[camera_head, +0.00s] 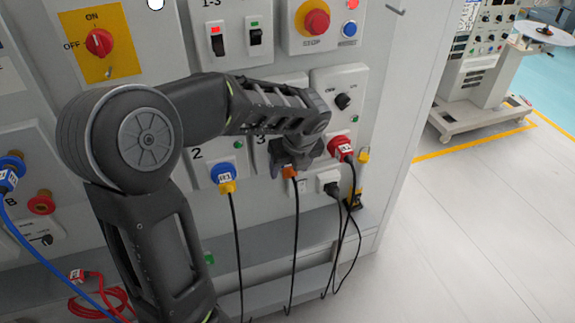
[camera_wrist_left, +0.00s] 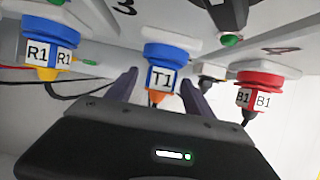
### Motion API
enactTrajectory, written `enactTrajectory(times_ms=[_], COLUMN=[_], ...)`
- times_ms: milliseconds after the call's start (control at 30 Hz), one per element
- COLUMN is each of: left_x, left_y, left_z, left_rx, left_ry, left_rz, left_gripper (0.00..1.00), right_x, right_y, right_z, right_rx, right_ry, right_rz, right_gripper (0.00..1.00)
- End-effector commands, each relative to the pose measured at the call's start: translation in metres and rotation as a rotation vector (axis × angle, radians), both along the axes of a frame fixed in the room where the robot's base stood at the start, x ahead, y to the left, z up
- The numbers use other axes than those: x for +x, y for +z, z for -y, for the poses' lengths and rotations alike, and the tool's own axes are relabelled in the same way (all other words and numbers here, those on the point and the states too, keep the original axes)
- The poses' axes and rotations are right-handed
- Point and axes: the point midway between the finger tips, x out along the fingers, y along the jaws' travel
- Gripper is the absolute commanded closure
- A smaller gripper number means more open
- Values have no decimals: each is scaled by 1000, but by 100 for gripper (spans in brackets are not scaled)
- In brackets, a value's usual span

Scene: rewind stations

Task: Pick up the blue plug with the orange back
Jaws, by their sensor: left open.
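The blue plug with the orange back (camera_wrist_left: 161,76) carries a white T1 label and sits in a socket on the panel. In the head view only its orange back (camera_head: 289,172) shows, with a black cable hanging down; my gripper hides the rest. My left gripper (camera_wrist_left: 159,84) is open. In the wrist view its two dark fingers stand either side of the plug, with visible gaps. In the head view my left gripper (camera_head: 292,163) is in front of station 3. My right gripper is not in view.
A blue plug with a yellow back (camera_head: 225,177), labelled R1, is to the left. A red plug (camera_head: 341,148), labelled B1 in the wrist view, and a black plug (camera_head: 332,187) are close on the right. Their cables hang past a grey ledge (camera_head: 262,238).

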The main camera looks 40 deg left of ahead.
Motion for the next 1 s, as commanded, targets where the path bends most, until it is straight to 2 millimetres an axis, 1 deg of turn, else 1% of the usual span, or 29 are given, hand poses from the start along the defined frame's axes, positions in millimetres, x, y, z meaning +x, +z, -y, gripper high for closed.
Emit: enactTrajectory(times_ms=[500, 1000], left_x=[0, 0], left_y=[1, 0], left_z=[0, 0], left_rx=[0, 0], left_ry=[0, 0], left_rz=[0, 0], left_gripper=[40, 81], right_x=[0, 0], right_y=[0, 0], right_z=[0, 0], right_rx=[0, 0], right_ry=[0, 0], right_rz=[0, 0], right_gripper=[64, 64])
